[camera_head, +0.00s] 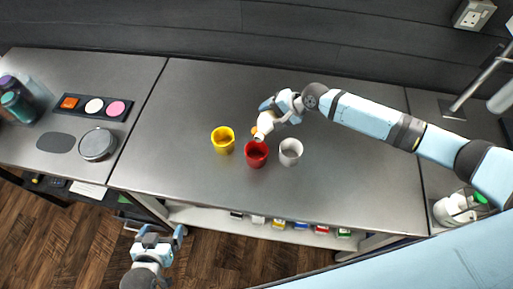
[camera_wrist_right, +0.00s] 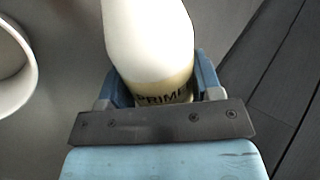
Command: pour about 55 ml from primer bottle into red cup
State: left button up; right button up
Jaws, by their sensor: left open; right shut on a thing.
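The red cup (camera_head: 256,156) stands upright on the steel table, between a yellow cup (camera_head: 223,141) and a white cup (camera_head: 290,153). My right gripper (camera_head: 277,113) is shut on the primer bottle (camera_head: 265,123), a whitish bottle tilted with its lower end just above the red cup's back rim. In the right wrist view the bottle (camera_wrist_right: 150,40) sits between the fingers, its "PRIME…" lettering partly hidden. I cannot tell whether liquid is flowing or how full the red cup is. My left gripper (camera_head: 160,235) is open and empty, off the table's front edge.
A small orange-yellow thing (camera_head: 254,130) shows beside the bottle, partly hidden. A dark tray (camera_head: 92,106) with coloured discs and a round grey dish (camera_head: 97,145) are on the left bench. The table's front and left parts are clear.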

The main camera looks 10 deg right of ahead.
jog(key=shift+r, duration=0.4)
jog(key=shift+w+d+r+t, duration=0.15)
jog(key=shift+w+t, duration=0.05)
jog(key=shift+t, duration=0.1)
dwell(0.5)
jog(key=shift+r+n+h, duration=0.4)
dwell(0.6)
jog(key=shift+w+d+r+t, duration=0.15)
jog(key=shift+w+d+t, duration=0.05)
jog(key=shift+t, duration=0.1)
jog(key=shift+r, duration=0.2)
dwell(0.7)
